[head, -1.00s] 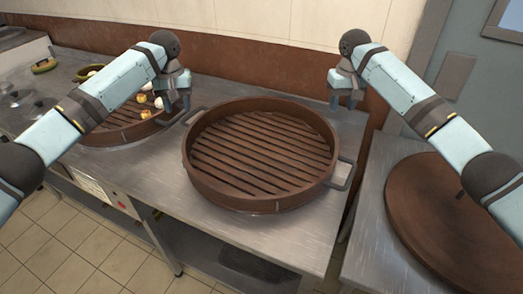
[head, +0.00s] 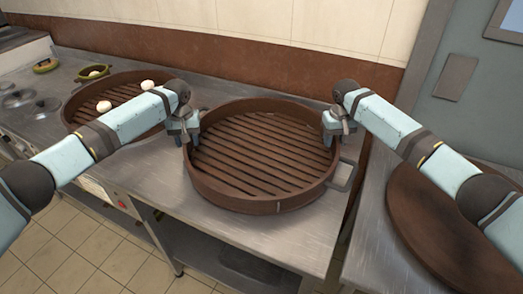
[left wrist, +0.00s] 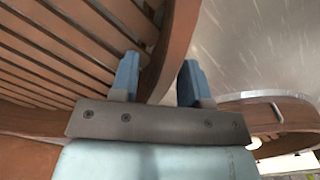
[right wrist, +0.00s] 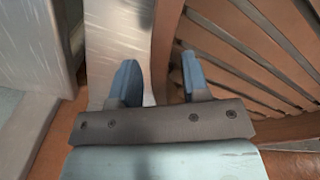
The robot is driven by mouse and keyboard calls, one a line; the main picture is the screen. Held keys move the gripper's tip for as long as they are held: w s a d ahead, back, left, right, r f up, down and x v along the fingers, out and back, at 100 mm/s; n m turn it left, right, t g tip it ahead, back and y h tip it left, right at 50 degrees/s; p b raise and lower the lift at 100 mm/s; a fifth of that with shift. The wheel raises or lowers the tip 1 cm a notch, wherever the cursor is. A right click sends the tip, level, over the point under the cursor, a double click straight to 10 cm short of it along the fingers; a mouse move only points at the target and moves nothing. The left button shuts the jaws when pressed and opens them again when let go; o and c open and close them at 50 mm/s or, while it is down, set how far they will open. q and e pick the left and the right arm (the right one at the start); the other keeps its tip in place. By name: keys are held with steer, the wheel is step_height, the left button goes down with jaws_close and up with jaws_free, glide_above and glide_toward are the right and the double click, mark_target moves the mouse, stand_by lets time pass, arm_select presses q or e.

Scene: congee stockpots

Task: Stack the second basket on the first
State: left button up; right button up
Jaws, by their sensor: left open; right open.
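An empty round brown basket (head: 262,192) with a slatted floor sits on the steel counter in the middle of the head view. Another slatted basket (head: 73,111) with white buns (head: 125,97) stands left of it, partly hidden by my left arm. My left gripper (head: 186,140) is open at the middle basket's left side. Its fingers straddle the rim (left wrist: 177,45) in the left wrist view. My right gripper (head: 335,139) is open at the right side. Its fingers straddle the rim (right wrist: 165,45) in the right wrist view. Contact with the rim cannot be told.
A round brown disc (head: 425,215) lies on a separate table at the right, across a narrow gap. A wall stands behind the counter (head: 165,185).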

arm_select(q)
steer(key=shift+f, duration=0.5)
arm_select(e)
steer(key=shift+f, duration=0.5)
arm_select(q)
jaws_close()
arm_select(e)
jaws_close()
arm_select(q)
steer(key=shift+a+r, duration=0.1)
arm_select(e)
steer(key=shift+r, duration=0.15)
